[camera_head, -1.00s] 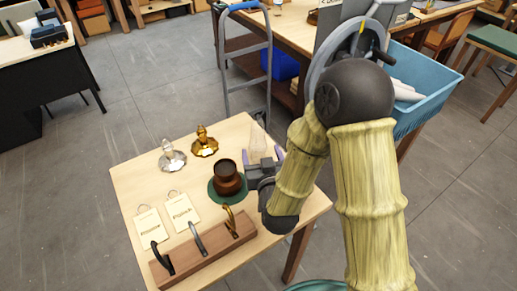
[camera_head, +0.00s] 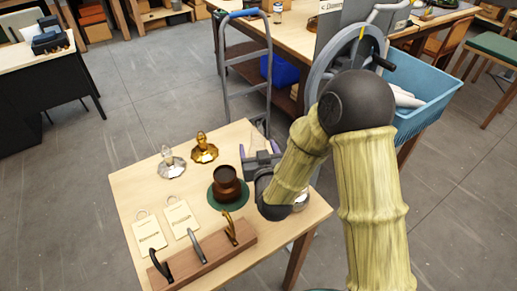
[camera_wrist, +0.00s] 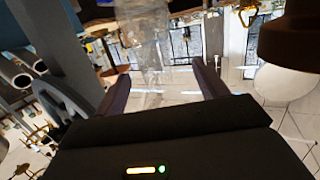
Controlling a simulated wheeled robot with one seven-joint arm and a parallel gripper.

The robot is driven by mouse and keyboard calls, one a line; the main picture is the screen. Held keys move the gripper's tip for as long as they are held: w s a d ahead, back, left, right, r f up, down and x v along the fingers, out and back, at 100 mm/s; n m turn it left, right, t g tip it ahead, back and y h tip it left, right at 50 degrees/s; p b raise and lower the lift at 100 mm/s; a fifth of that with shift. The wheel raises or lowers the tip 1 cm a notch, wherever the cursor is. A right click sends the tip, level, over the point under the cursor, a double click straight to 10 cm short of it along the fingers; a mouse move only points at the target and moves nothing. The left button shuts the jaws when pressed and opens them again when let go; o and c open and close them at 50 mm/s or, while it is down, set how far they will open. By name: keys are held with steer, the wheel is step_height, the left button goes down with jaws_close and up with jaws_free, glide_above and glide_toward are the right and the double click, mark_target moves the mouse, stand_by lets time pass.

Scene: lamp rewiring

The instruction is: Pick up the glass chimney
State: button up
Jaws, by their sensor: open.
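The glass chimney (camera_wrist: 150,45) is clear and hard to make out; in the wrist view it stands between and beyond my two fingers. In the head view a faint part of it (camera_head: 257,143) shows just past my gripper (camera_head: 260,152), at the table's far right part. My gripper, also in the wrist view (camera_wrist: 163,85), is open, with its purple-grey fingers apart on either side of the chimney. I cannot tell whether either finger touches the glass. The chimney's lower part is hidden by my gripper.
A dark brown pot (camera_head: 227,182) on a green mat (camera_head: 214,200) stands close left of my gripper. Silver (camera_head: 171,163) and gold (camera_head: 204,150) lamp pieces stand behind. A wooden block with hooks (camera_head: 206,257) and two tags lie in front. A hand truck (camera_head: 228,75) stands beyond the table.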

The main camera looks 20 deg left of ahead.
mark_target(259, 144)
steer(key=x, duration=0.2)
steer(key=p+x, duration=0.1)
steer(key=x, duration=0.1)
steer(key=shift+w+d+f+p, duration=0.1)
steer(key=shift+w+d+p, duration=0.15)
steer(key=shift+d+p, duration=0.05)
steer(key=shift+w+a+f, duration=0.1)
steer(key=shift+w+a, duration=0.15)
steer(key=shift+w, duration=0.15)
steer(key=shift+c, duration=0.2)
steer(key=c, duration=1.1)
